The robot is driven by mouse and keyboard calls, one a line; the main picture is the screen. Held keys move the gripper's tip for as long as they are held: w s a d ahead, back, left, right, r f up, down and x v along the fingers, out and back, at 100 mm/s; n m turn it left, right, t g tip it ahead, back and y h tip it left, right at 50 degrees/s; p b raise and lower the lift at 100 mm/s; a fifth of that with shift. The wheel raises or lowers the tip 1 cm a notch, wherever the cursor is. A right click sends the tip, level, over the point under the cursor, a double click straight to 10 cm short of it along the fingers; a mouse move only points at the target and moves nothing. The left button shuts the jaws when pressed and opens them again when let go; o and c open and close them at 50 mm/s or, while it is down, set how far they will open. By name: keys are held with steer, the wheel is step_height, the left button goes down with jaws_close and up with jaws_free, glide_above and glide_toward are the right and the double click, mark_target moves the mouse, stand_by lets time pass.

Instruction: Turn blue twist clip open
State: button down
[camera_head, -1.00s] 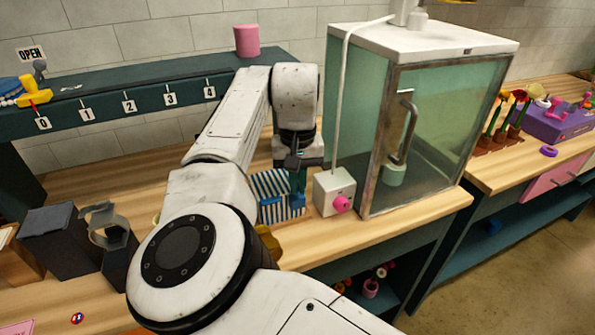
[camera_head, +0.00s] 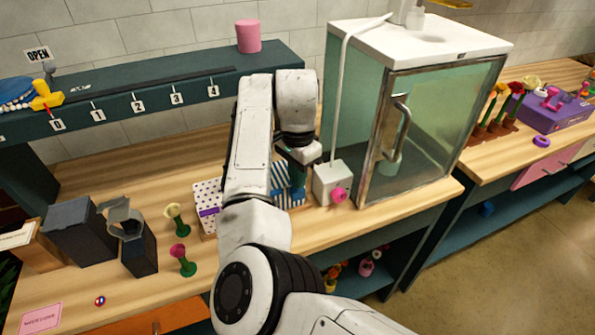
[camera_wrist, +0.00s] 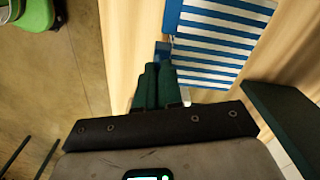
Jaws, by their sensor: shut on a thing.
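A blue-and-white striped piece (camera_head: 283,178) lies on the wooden counter, left of the white box with the pink knob. It fills the upper right of the wrist view (camera_wrist: 222,45), with a solid blue edge. The small blue clip (camera_wrist: 162,48) shows at that edge, just at my fingertips. My gripper (camera_wrist: 157,70) has its dark green fingers close together and shut on the blue clip. In the head view my gripper (camera_head: 297,178) reaches down at the striped piece, and the clip itself is hidden there. I cannot tell how far the clip is turned.
A glass-doored cabinet (camera_head: 425,125) and the white box (camera_head: 332,182) with a pink knob (camera_head: 339,195) stand close on the right. A spotted box (camera_head: 207,205), a cream flower (camera_head: 175,218) and a pink flower (camera_head: 181,258) are left of my arm. Dark bins stand farther left.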

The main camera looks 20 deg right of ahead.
steer(key=shift+m+p, duration=0.35)
steer(key=shift+m, duration=1.55)
steer(key=c, duration=1.3)
jaws_free()
step_height(320, 180, up, 11)
steer(key=shift+f+b, duration=0.1)
steer(key=shift+b, duration=0.4)
